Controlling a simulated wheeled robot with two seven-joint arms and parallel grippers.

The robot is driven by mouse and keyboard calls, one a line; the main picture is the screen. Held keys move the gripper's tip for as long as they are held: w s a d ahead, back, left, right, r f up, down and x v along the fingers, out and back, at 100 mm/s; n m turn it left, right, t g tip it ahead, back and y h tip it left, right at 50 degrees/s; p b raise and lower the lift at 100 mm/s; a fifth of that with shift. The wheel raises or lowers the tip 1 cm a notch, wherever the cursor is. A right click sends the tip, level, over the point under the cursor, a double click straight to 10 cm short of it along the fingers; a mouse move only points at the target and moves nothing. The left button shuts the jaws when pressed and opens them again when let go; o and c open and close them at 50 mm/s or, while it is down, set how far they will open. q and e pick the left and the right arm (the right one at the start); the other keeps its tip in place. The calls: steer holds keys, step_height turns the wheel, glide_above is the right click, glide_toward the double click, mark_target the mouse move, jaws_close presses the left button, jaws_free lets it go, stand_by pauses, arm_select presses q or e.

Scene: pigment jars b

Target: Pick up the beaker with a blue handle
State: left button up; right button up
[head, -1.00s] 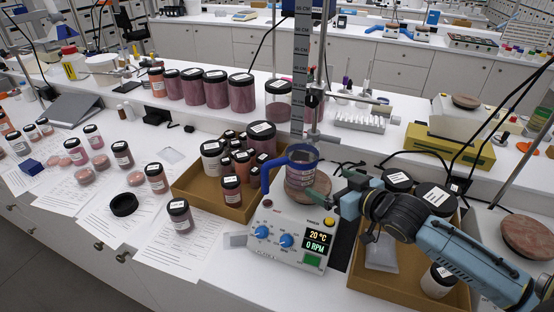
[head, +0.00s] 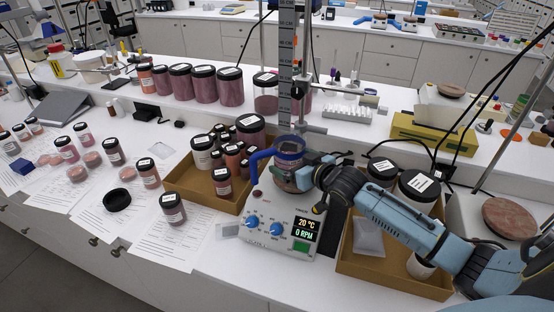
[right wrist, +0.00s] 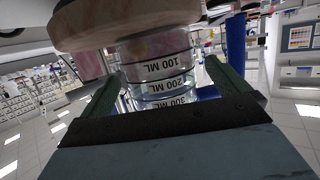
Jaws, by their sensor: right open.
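The clear beaker (head: 289,150) with a blue rim and a blue handle (head: 255,168) stands upright on the round plate of the hotplate stirrer (head: 268,232). Its handle points left in the head view. My right gripper (head: 297,178) comes in from the right at the beaker and partly hides its lower part. In the right wrist view, the beaker (right wrist: 160,75) appears upside down between the two green fingers of my right gripper (right wrist: 163,88), which are open with gaps beside the glass. The blue handle (right wrist: 235,48) shows behind the right finger. My left gripper is not in view.
A cardboard box of jars (head: 197,185) stands just left of the stirrer. Another box (head: 395,283) with black-lidded jars lies under my right arm. A ruler stand (head: 287,65) rises behind the beaker. Papers and several jars cover the left of the bench.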

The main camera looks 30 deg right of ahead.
steer(key=shift+x, duration=0.9)
steer(key=shift+f, duration=0.1)
steer(key=c, duration=1.1)
steer(key=shift+c, duration=0.9)
